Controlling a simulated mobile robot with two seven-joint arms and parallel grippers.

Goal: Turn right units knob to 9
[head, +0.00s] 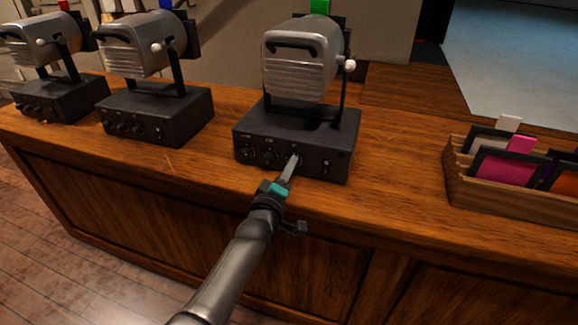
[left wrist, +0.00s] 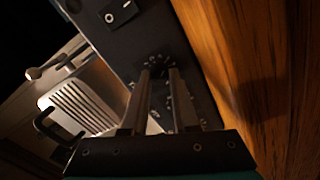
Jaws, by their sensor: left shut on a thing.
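The right lamp unit is a black control box (head: 340,125) with a grey lamp housing (head: 300,65) above it. Its front has a row of small dials and a toggle switch at the right end. My left gripper (head: 294,160) reaches from below to the rightmost dial, beside the switch. In the left wrist view, the two fingers (left wrist: 160,78) stand against the panel, shut on the units knob. White numbers ring the fingertips. The knob is mostly hidden between the fingers, and its setting cannot be read. My right gripper is not in view.
Two similar units, a middle box (head: 190,115) and a left box (head: 65,100), stand to the left on the wooden desk (head: 400,150). A wooden tray (head: 465,190) of coloured filter frames sits at the right. The switch (left wrist: 121,14) is near the fingers.

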